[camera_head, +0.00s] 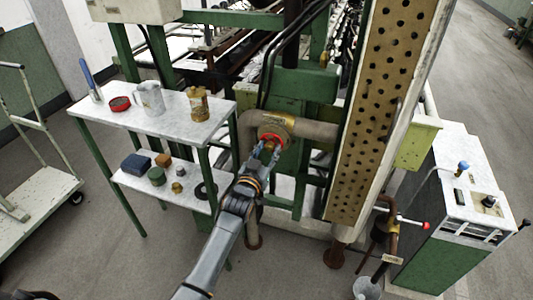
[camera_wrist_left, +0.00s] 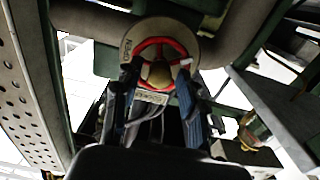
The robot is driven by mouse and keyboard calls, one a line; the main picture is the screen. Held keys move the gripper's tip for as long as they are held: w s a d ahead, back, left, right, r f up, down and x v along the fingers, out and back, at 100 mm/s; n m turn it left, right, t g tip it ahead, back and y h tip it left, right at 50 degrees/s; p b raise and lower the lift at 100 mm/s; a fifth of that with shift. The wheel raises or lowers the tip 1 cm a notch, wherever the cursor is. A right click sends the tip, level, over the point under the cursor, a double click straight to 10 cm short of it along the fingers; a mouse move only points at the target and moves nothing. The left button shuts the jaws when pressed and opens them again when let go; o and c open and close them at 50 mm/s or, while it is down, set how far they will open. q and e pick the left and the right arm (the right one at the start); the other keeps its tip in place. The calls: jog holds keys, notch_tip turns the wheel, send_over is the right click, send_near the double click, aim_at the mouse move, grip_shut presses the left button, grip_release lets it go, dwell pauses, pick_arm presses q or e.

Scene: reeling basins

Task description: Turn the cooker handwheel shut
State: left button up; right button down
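The cooker handwheel (camera_head: 272,137) is a small red wheel on a round tan flange at a grey pipe. In the left wrist view the red wheel (camera_wrist_left: 160,43) faces the camera, with a brass-coloured hub and a small white mark on its right rim. My left gripper (camera_head: 266,152) is right at the wheel in the head view. In the left wrist view its two fingers (camera_wrist_left: 157,76) stand apart, one at each side of the wheel's lower part. I cannot tell whether they touch the rim.
A two-tier table (camera_head: 171,128) left of the wheel bears a jug (camera_head: 149,98), a jar (camera_head: 198,104) and a red dish (camera_head: 120,104). A perforated panel (camera_head: 385,100) stands close on the right. A bucket (camera_head: 366,289) is on the floor at lower right.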

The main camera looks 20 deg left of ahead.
pick_arm(q)
grip_shut()
jog(key=shift+m, duration=0.8)
jog(key=m, duration=0.2)
jog(key=shift+m+p, duration=0.3)
jog(key=shift+m, duration=0.1)
jog(key=m, duration=0.8)
jog(key=shift+f+b, duration=0.1)
jog(key=shift+b, duration=0.25)
jog(key=m, duration=1)
jog(key=shift+m, duration=1.4)
jog(key=shift+o, duration=0.8)
grip_release()
